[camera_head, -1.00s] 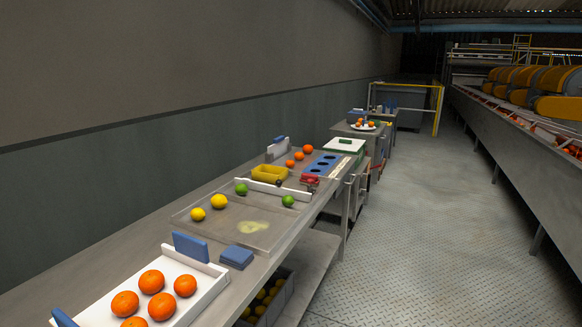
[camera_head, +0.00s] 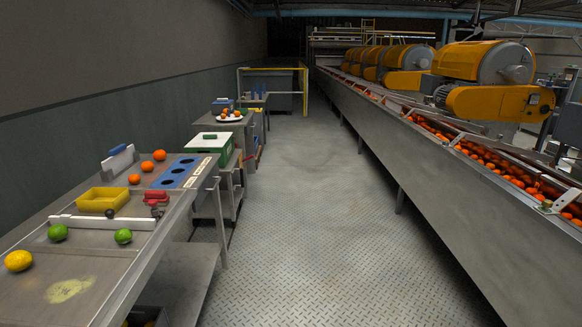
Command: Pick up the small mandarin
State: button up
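Three loose orange citrus fruits lie in a row on the left bench, beside a blue plate with several round holes (camera_head: 180,170). I cannot tell for certain which is the small mandarin. Further back, a white plate (camera_head: 228,119) holds several small orange fruits, too small to tell apart. My gripper is not in view.
On the bench (camera_head: 100,268) are a yellow tray (camera_head: 103,199), a red tool (camera_head: 156,197), a white bar (camera_head: 100,222), two green fruits and a yellow fruit (camera_head: 18,261). A green-and-white box (camera_head: 209,147) stands beyond. The patterned floor (camera_head: 300,230) is clear up to the conveyor (camera_head: 430,190).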

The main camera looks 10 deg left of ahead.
aim_at(133, 179)
jog(key=i, duration=1.9)
jog(key=i+l+u, duration=0.1)
jog(key=i+u, duration=0.25)
jog(key=i, duration=0.2)
jog(key=i+l+u, duration=0.3)
jog(key=i, duration=0.25)
jog(key=i+l+u, duration=0.35)
jog(key=i, duration=0.15)
